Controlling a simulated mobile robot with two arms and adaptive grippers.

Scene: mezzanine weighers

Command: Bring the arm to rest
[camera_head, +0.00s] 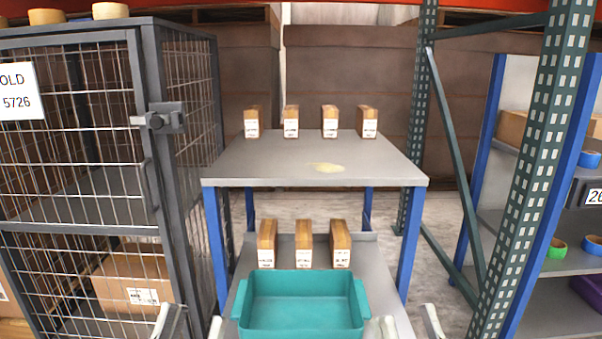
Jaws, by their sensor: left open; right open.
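My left gripper (190,324) shows only its fingertips at the bottom edge, left of the teal tray. Its fingers are apart with nothing between them. My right gripper (410,323) also shows only its fingertips at the bottom edge, right of the tray. It is open and empty. Both arms are otherwise out of view.
A teal tray (302,277) sits on the lower shelf (377,270) of a blue-legged table, in front of three brown labelled boxes (303,243). Several similar boxes (329,121) stand on the upper top (260,165), near a pale patch. A wire cage (150,60) stands left; a green rack post (535,170) stands right.

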